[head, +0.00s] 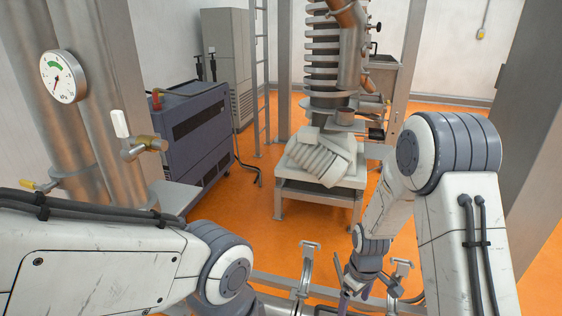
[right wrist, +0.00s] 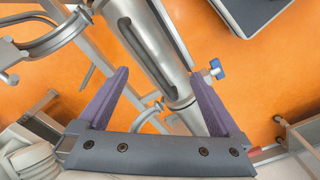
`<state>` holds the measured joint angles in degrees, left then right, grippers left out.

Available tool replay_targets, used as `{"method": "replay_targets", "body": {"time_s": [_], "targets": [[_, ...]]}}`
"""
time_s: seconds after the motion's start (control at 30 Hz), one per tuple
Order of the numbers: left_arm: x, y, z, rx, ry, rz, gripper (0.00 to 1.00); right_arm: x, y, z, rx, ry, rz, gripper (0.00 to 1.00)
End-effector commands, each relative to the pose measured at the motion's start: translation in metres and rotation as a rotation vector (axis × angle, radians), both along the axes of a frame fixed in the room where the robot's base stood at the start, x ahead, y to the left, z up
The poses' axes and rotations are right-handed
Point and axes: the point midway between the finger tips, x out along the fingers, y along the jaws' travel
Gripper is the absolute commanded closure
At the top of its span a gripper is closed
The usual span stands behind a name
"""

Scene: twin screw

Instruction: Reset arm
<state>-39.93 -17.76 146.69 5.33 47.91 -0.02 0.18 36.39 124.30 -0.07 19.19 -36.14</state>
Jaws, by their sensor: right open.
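My right arm reaches down at the right of the head view, and its gripper (head: 366,288) is low near the bottom edge, beside metal clamp brackets. In the right wrist view the two purple fingers of this gripper (right wrist: 160,100) are spread wide apart with nothing held between them. A slotted metal tube (right wrist: 158,55) runs past beyond the fingers; I cannot tell how far it is from them. My left arm comes in from the left of the head view and bends down out of the picture, so its gripper is hidden.
A clamp bracket (head: 309,262) stands left of my right gripper. An open metal ring (right wrist: 45,42) and a blue knob (right wrist: 216,69) flank the tube. A ribbed machine on a stand (head: 318,192), a dark cabinet (head: 194,135) and a pressure gauge (head: 60,77) stand around. Orange floor shows between.

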Motion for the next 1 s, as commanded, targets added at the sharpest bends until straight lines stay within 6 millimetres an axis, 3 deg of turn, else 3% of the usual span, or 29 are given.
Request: {"method": "replay_targets", "body": {"time_s": [0.5, 1.0], "targets": [[0.000, 0.000, -0.021, 0.000, 0.000, 0.000, 0.00, -0.021, 0.002, 0.006, 0.001, 0.001, -0.517, 0.00], [0.000, 0.000, -0.023, 0.000, 0.000, 0.000, 0.00, -0.025, 0.002, 0.008, 0.001, 0.002, -0.610, 0.00]]}}
